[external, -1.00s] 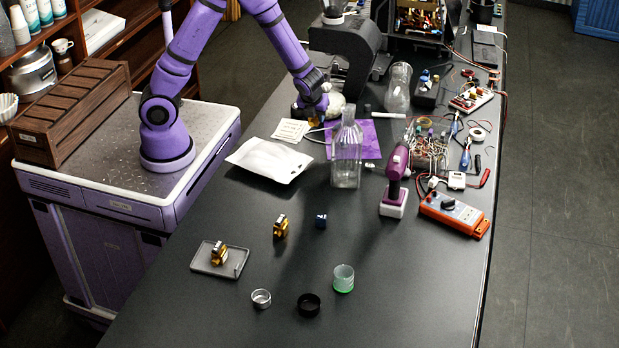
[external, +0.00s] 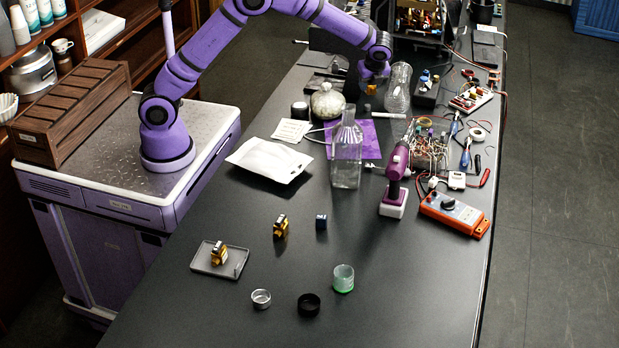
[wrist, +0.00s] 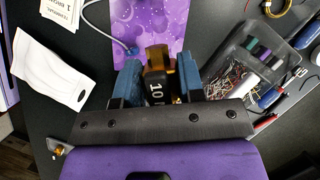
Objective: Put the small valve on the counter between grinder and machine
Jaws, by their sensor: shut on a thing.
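In the wrist view the valve (wrist: 158,75) sits between the blue fingers, with an amber top and a black body marked 10. Two similar black-and-gold parts stand in front: one on the bare counter (external: 281,226), one on a small grey tray (external: 200,265). The open-framed machine (external: 420,20) stands at the back. I cannot clearly make out the grinder.
A glass jar (external: 397,88), a clear bottle (external: 346,170), a purple sheet (external: 368,133) and a pale round object (external: 327,101) are near the arm. A drill (external: 396,178), wires and an orange meter (external: 450,212) crowd the right edge. The front counter has clear room.

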